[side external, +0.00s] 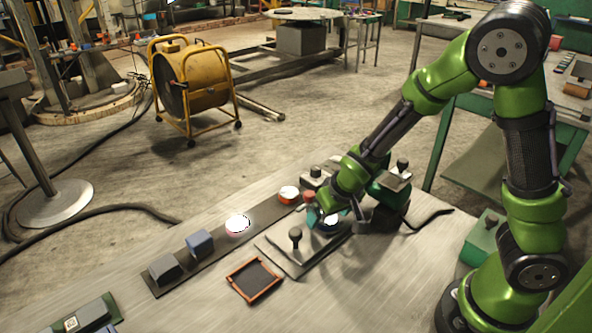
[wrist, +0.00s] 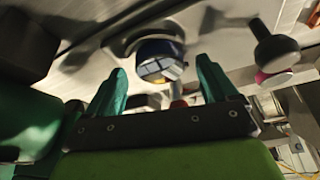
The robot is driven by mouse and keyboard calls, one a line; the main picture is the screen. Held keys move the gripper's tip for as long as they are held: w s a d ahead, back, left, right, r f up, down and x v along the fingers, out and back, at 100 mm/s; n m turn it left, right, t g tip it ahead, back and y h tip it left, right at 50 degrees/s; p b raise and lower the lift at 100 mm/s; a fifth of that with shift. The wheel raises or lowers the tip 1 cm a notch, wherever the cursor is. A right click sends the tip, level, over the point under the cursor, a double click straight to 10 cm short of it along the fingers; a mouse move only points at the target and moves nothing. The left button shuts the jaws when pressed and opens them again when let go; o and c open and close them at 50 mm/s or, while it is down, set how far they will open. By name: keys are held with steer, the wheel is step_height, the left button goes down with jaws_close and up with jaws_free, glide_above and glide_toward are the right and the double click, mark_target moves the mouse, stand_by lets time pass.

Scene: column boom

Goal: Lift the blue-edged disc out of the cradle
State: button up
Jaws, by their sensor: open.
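The blue-edged disc (side external: 331,222) is partly hidden by my gripper in the side view. In the wrist view the disc (wrist: 161,60) has a dark blue edge and a shiny, reflecting face. It sits at the grey fixture plate on the bench; the cradle is hard to make out, though a grey curved form shows around the disc's far side. My gripper (wrist: 162,85) is open, with its two teal fingers apart and the disc showing in the gap between them, beyond the tips. In the side view my gripper (side external: 322,212) is low over the disc; contact cannot be told.
A black-knobbed handle (side external: 295,236) stands on the plate close to the disc. A dark strip holds a grey block (side external: 164,268), a blue block (side external: 199,243) and a red-edged white disc (side external: 237,224). An orange-rimmed tray (side external: 267,293) lies in front. Bare bench lies at the front right.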

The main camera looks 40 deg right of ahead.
steer(key=shift+w+f, duration=0.15)
steer(key=shift+f, duration=0.2)
steer(key=c, duration=1.4)
steer(key=shift+c, duration=0.3)
steer(key=shift+r, duration=0.15)
